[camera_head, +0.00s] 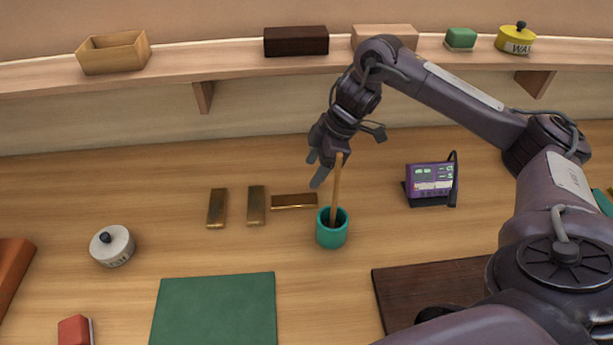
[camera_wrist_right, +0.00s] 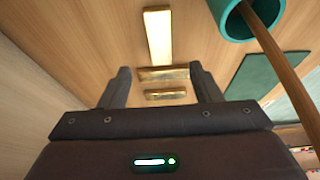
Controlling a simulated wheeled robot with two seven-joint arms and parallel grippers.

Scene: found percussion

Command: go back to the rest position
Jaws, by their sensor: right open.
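My right gripper (camera_head: 318,170) is open and empty, hanging above the table behind the teal cup (camera_head: 331,236). A wooden stick (camera_head: 336,190) stands in the cup, leaning slightly, and its upper end overlaps the gripper in the head view. In the right wrist view the two fingers (camera_wrist_right: 160,85) are apart with nothing between them, and the cup (camera_wrist_right: 232,22) and stick (camera_wrist_right: 285,75) show at the upper right. Three brass bars lie behind and left of the cup: one crosswise (camera_head: 294,201), two lengthwise (camera_head: 256,205) (camera_head: 217,208). My left gripper is out of view.
A purple device (camera_head: 431,184) stands right of the cup. A green mat (camera_head: 215,310) and dark brown board (camera_head: 430,290) lie in front. A white lidded pot (camera_head: 112,246) sits left. A shelf (camera_head: 220,65) with boxes runs along the back.

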